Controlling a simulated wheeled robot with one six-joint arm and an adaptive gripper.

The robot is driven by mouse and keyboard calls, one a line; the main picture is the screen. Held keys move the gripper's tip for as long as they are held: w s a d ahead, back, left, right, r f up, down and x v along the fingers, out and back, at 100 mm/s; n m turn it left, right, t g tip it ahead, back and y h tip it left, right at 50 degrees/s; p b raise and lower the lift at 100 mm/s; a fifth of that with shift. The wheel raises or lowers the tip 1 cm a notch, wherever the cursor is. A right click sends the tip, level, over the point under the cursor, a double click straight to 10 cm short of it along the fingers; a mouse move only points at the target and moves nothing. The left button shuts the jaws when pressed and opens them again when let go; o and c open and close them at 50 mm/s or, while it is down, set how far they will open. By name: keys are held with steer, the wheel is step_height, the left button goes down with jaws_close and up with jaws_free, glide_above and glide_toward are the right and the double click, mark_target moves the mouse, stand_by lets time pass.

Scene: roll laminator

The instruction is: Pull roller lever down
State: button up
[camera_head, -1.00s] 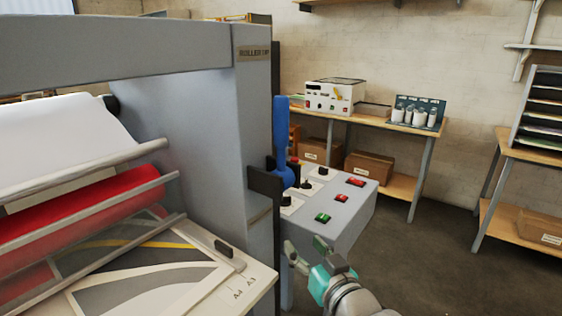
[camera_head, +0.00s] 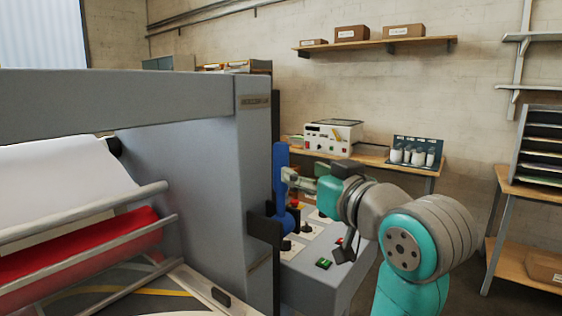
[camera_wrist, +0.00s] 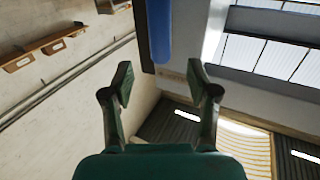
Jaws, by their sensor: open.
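The blue roller lever (camera_head: 281,165) stands upright on the side of the grey laminator (camera_head: 195,180), its base (camera_head: 287,220) at a dark bracket. My gripper (camera_head: 290,178) is raised beside the upper part of the lever, on its right side. In the wrist view the two fingers of my gripper (camera_wrist: 164,85) are spread apart with nothing clamped. The lever (camera_wrist: 159,30) shows ahead, in line with the gap between the fingers. Whether the fingertips touch the lever, I cannot tell.
A control box (camera_head: 315,265) with coloured buttons sits below my arm, right of the lever. A wooden table (camera_head: 375,159) with a white device (camera_head: 333,137) stands behind. White sheet material and a red roller (camera_head: 80,250) are at the left.

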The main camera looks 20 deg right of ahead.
mark_target(285, 163)
steer(key=w, duration=0.3)
steer(key=w+a, duration=0.1)
steer(key=w, duration=0.6)
steer(key=shift+a, duration=0.3)
jaws_close()
